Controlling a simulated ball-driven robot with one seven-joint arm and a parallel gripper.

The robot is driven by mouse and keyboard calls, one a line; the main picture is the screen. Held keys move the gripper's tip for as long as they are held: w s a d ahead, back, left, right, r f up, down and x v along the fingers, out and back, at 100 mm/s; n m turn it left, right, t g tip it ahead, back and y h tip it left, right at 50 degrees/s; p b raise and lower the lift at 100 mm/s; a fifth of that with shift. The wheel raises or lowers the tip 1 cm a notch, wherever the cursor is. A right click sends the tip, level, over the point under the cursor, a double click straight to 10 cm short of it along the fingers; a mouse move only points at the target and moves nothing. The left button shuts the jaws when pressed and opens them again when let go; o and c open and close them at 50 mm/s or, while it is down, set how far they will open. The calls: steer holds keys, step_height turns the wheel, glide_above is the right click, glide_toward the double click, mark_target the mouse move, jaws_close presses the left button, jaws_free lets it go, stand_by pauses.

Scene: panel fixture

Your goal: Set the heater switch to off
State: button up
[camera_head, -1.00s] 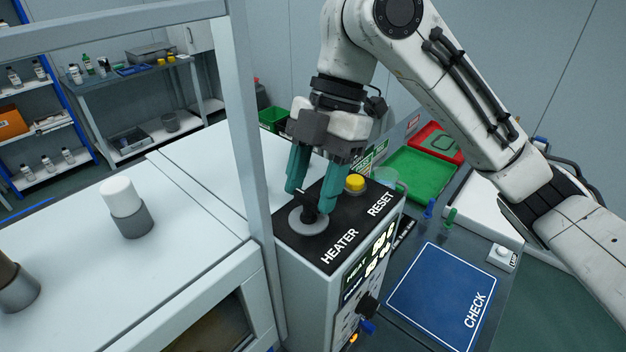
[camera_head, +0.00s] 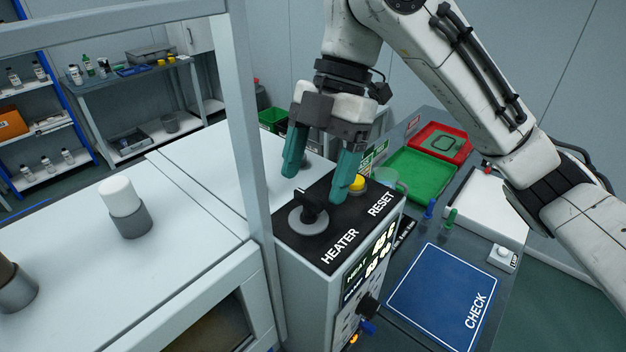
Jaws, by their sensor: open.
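The heater switch (camera_head: 309,209) is a black rotary knob on a grey round base, on the black top of the control box, beside the HEATER label (camera_head: 339,247). A white mark shows on the knob's upper left. My gripper (camera_head: 318,188) is open, its two teal fingers spread apart just above and behind the knob. The right finger is near the yellow reset button (camera_head: 357,184). The knob stands clear of both fingers as far as I can see. I see no off marking by the knob.
A grey upright post (camera_head: 250,150) stands just left of the box. A display (camera_head: 369,258) is on the box's front. A blue CHECK mat (camera_head: 443,297), a green tray (camera_head: 422,173) and a red tray (camera_head: 443,142) lie to the right.

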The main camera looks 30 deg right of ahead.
steer(key=b+v, duration=0.1)
steer(key=v, duration=0.8)
stand_by(0.3)
